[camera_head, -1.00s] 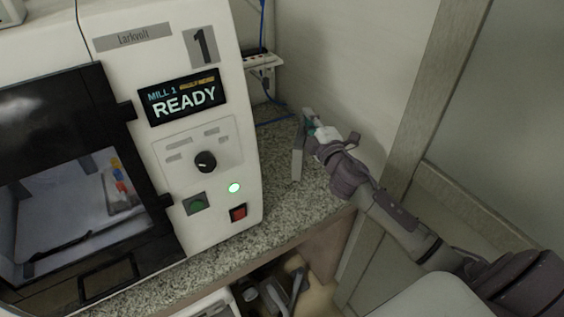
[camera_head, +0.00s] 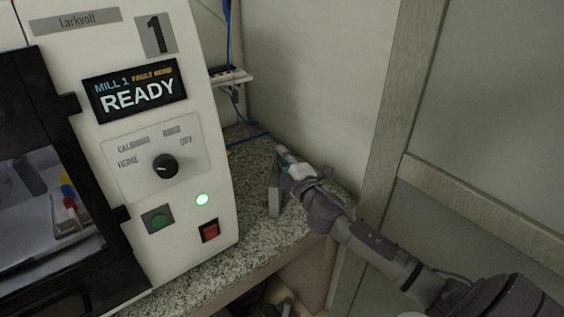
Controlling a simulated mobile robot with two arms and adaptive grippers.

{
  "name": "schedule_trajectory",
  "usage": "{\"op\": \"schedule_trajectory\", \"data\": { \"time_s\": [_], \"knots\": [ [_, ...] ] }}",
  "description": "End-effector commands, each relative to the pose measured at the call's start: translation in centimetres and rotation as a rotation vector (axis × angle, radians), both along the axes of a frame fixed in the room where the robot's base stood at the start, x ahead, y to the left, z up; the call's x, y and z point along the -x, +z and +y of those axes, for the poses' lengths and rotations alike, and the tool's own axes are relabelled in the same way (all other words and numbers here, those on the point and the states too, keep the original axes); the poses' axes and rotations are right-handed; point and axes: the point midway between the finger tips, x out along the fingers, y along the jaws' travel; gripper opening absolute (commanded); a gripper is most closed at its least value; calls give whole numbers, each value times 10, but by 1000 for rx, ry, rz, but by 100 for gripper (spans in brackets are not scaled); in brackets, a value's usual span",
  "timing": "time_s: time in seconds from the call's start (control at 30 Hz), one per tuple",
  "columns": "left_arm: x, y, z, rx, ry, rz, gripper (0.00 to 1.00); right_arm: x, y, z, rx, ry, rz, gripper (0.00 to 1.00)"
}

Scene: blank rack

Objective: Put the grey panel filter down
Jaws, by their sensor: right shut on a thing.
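The grey panel filter (camera_head: 274,194) is a thin grey slab, upright on edge at the speckled countertop (camera_head: 218,262), to the right of the white mill. My right gripper (camera_head: 283,165) is at the filter's upper part and shut on it. The gripper hides part of the filter. The filter's lower edge is at or just above the counter; I cannot tell whether it touches. My left gripper is not in view.
The white mill (camera_head: 222,160) reads READY, with a knob, a lit green light and red and green buttons. A power strip (camera_head: 230,77) with blue cables is behind it. A wall and wooden post (camera_head: 395,120) close off the right side.

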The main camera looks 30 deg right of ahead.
Motion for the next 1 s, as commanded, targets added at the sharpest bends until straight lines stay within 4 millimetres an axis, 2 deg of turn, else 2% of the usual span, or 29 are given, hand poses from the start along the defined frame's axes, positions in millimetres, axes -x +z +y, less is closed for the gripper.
{"op": "schedule_trajectory", "data": {
  "time_s": [0.13,0.3,0.33,0.47,0.87,1.0],
  "knots": [
    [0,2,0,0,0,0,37,0,3,0,-1,0,-1,0],
    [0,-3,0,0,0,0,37,0,-3,0,-1,0,-1,0],
    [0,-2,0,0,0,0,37,0,-3,0,-1,0,0,14],
    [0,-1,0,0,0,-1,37,0,-2,0,-1,0,1,35],
    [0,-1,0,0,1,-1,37,0,-4,1,-2,1,5,36],
    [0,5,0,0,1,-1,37,0,2,1,-1,1,5,36]
  ]
}}
